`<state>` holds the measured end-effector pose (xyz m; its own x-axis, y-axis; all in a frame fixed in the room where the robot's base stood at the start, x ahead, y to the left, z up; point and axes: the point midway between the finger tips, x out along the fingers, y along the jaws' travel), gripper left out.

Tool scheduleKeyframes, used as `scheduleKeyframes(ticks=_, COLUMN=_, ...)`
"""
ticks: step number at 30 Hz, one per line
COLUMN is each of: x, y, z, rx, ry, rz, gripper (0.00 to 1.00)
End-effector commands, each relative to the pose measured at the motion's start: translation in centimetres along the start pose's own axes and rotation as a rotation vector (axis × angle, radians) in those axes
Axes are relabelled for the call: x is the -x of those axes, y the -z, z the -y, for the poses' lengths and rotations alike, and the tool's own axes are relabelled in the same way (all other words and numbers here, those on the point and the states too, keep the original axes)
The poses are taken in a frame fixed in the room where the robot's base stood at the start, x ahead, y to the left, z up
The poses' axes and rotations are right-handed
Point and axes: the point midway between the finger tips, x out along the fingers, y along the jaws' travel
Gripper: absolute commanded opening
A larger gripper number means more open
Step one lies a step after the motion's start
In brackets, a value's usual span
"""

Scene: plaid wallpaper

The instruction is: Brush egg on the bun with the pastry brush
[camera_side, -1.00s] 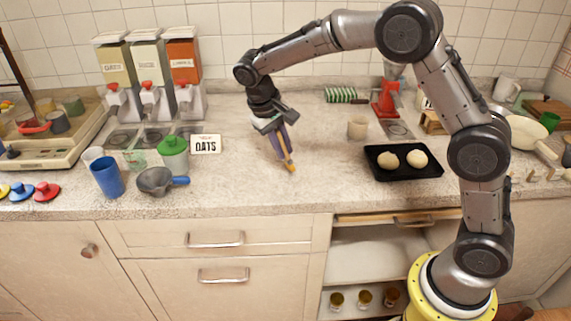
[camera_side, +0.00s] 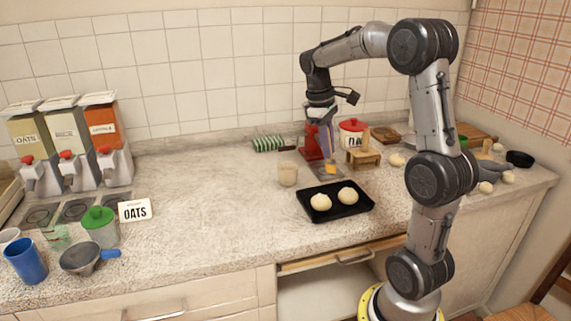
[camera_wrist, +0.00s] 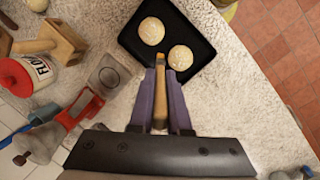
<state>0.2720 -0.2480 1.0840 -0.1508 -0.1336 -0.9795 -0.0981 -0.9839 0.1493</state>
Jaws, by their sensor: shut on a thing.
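A black tray (camera_side: 335,212) lies on the counter with two round pale buns on it, a left bun (camera_side: 320,202) and a right bun (camera_side: 347,196). The buns also show in the wrist view, one farther left (camera_wrist: 151,31) and one nearer my fingers (camera_wrist: 180,58). My gripper (camera_side: 326,150) is shut on the pastry brush (camera_wrist: 161,88), held between its purple fingers. The brush's orange-yellow tip (camera_side: 330,169) points down, behind the tray in the side view. In the wrist view the tip appears close to the nearer bun; contact cannot be told.
A beige cup (camera_side: 288,174) stands left of the tray. Behind are a red device (camera_side: 311,143), a small wooden stand (camera_side: 363,158) and a flour canister (camera_side: 353,132). Dispensers (camera_side: 75,150) and an oats sign (camera_side: 135,210) stand left. The counter's left middle is clear.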

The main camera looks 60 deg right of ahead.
Motion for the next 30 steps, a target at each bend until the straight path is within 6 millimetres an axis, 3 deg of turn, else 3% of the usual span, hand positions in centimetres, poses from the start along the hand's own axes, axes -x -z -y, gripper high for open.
scheduleKeyframes(ticks=3, x=0.1, y=-2.3, z=-2.5, rx=-0.087, ry=0.029, rz=0.024, gripper=0.00)
scheduleKeyframes(ticks=9, x=0.0, y=-4.0, z=-4.2, rx=-0.143, ry=0.064, rz=0.050, gripper=0.00)
scheduleKeyframes(ticks=16, x=-0.9, y=-4.0, z=-4.1, rx=-0.145, ry=0.075, rz=0.057, gripper=0.00)
scheduleKeyframes(ticks=30, x=-4.7, y=-3.4, z=-3.5, rx=-0.144, ry=0.073, rz=0.057, gripper=0.00)
